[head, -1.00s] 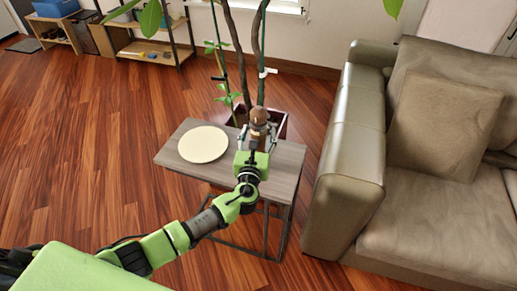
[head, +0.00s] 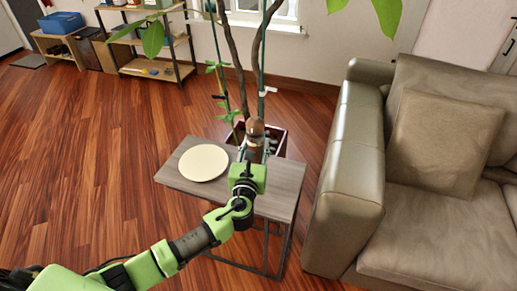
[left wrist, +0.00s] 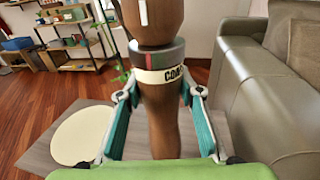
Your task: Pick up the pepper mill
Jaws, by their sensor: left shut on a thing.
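The pepper mill (head: 255,128) is brown with a rounded top, upright above the small grey side table (head: 277,186). In the left wrist view the mill (left wrist: 158,100) shows a dark body with a grey, red and cream band bearing lettering. My left gripper (head: 255,148) is shut on the mill; in the left wrist view its teal fingers (left wrist: 157,108) stand on either side of the body. The mill's base is hidden behind the gripper, so I cannot tell whether it touches the table. My right gripper is not in view.
A round cream plate (head: 204,162) lies on the table left of the mill. A potted plant (head: 235,60) stands behind the table. A grey-brown sofa (head: 345,175) stands close on the right. Open wooden floor (head: 95,150) lies to the left.

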